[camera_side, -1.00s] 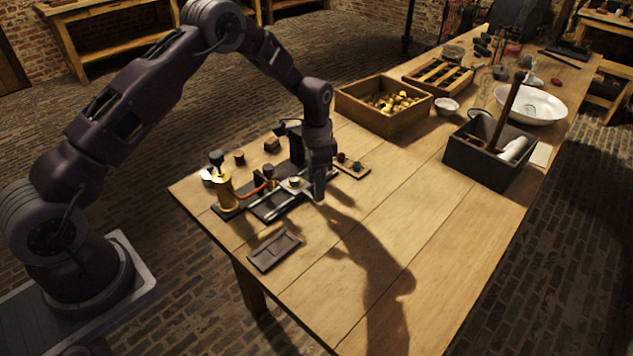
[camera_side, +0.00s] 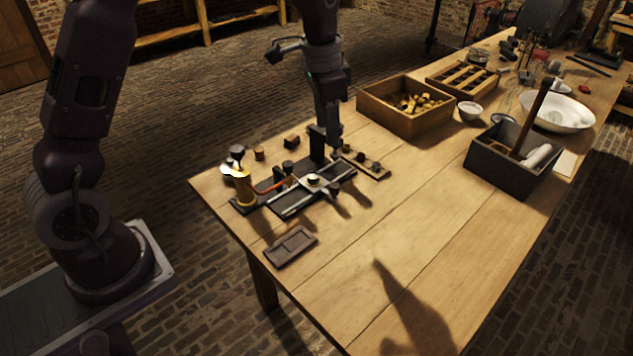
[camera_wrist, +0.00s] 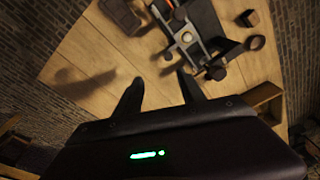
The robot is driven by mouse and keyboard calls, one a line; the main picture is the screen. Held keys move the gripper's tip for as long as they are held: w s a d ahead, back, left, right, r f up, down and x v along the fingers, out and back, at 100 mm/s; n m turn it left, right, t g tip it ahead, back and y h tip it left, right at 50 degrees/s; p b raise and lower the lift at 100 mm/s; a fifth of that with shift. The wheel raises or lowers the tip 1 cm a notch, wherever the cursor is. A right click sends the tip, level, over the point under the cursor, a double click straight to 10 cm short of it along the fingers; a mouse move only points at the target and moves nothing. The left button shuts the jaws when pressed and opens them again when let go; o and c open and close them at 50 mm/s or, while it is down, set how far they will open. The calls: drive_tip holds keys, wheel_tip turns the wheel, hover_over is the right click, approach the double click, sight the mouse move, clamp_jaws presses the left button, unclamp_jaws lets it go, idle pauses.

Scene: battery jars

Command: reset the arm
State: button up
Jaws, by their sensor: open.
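My gripper (camera_side: 331,138) hangs in the side view over the far side of a brass and black apparatus (camera_side: 243,186) on the wooden table (camera_side: 400,260). In the wrist view my gripper (camera_wrist: 158,90) shows two dark fingers spread apart with nothing between them. The apparatus also shows beyond the fingers in the wrist view (camera_wrist: 187,38). It has a brass cylinder with a dark knob, a red lead and dark rails with a small pale round piece (camera_side: 313,180). In the side view the fingertips partly overlap the apparatus, so their exact gap above it is hard to judge.
A shallow dark tray (camera_side: 290,247) lies near the front edge. A wooden box of brass pieces (camera_side: 405,125), a dark box with a long handle (camera_side: 490,175) and a white bowl (camera_side: 555,108) stand farther right. Small blocks (camera_side: 291,141) sit behind the apparatus. The table's front right is clear.

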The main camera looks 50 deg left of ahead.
drive_tip(key=s+d+r+n+t, duration=0.2)
drive_tip(key=s+r, duration=0.8)
drive_tip(key=s, duration=0.1)
drive_tip(key=s+d+n+t, duration=0.1)
drive_tip(key=s+n+t, duration=0.1)
drive_tip(key=s, duration=1.6)
drive_tip(key=shift+r+n, duration=0.3)
drive_tip(key=shift+n, duration=0.3)
